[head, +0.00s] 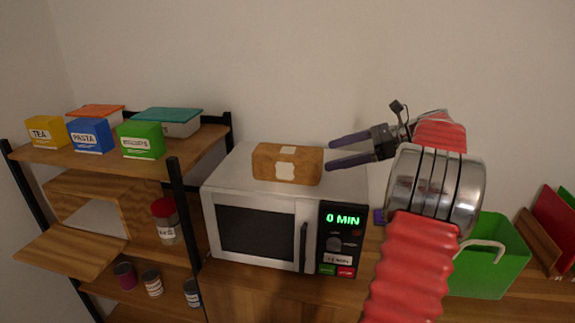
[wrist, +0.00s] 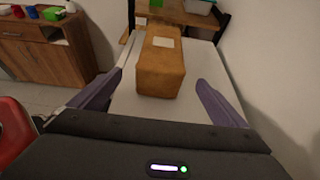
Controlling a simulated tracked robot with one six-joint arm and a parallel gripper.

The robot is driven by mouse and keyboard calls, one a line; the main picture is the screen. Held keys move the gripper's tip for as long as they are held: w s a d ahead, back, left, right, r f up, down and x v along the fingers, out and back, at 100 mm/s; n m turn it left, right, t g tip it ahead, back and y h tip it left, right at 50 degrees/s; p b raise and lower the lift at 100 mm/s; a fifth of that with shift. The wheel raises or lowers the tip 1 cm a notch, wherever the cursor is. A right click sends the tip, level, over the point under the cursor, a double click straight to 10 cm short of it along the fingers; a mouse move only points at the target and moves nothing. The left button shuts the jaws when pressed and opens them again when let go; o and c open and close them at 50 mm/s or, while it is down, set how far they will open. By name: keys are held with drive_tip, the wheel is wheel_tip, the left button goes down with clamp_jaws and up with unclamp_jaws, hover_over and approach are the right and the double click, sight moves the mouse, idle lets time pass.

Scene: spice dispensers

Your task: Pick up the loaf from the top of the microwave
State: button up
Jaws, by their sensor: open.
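The loaf (head: 287,164) is a brown block with pale labels. It lies on top of the white microwave (head: 228,176), near the middle. In the wrist view the loaf (wrist: 162,66) lies ahead of my gripper, lengthwise between the lines of the two fingers. My gripper (head: 331,156) is open and empty, to the right of the loaf in the head view, with its purple fingers pointing left at it. In the wrist view the fingers (wrist: 159,85) are spread wider than the loaf, with a gap on each side. The loaf's underside is hidden.
A wooden shelf (head: 60,162) at left holds boxes marked TEA (head: 45,132) and PASTA (head: 90,136), a green box (head: 141,141), and jars below. A green bin (head: 495,268) stands at right. The microwave top around the loaf is clear.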

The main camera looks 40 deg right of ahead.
sight(321, 158)
drive_tip(key=x, duration=0.7)
drive_tip(key=shift+w+a+f, duration=0.15)
drive_tip(key=shift+w, duration=0.1)
drive_tip(key=shift+x, duration=2.55)
drive_tip(key=shift+c, duration=0.3)
drive_tip(key=c, duration=1.4)
